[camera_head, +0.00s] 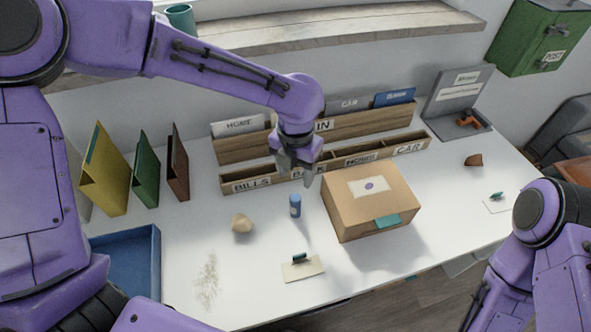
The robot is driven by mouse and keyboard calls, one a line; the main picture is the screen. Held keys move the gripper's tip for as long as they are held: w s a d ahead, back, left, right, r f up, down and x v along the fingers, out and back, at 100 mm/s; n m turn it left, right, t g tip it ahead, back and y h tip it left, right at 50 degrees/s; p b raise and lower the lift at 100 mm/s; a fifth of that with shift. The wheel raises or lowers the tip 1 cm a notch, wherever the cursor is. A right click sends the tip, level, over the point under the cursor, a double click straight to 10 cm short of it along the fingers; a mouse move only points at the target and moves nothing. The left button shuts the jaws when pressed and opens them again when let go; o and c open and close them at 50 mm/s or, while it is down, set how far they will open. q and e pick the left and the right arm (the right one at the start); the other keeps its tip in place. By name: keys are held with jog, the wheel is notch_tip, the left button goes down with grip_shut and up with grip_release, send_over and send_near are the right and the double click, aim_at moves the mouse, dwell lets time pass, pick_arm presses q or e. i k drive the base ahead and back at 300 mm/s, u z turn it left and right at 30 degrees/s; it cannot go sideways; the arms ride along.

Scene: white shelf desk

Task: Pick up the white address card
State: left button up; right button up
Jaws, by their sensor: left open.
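Several pale cards are in the head view. A white card with a purple round mark (368,186) lies flat on top of the brown cardboard box (372,222). A cream card with a dark green clip-like piece on it (303,269) lies at the desk's front. A small white card with a green piece (497,204) lies at the right. I cannot read which is the address card. My left gripper (297,172) is open and empty, above the desk in front of the wooden sorter, left of the box. Only my right arm shows at the lower right; its gripper is out of view.
A wooden sorter (268,183) with labelled slots stands behind the box. A blue cylinder (295,206) and a tan lump (242,223) stand on the desk (190,248). Upright folders (105,172) and a blue tray (125,262) are at left. A grey stand (458,100) is at back right.

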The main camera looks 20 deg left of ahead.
aim_at(496, 203)
jog(key=z, duration=1.1)
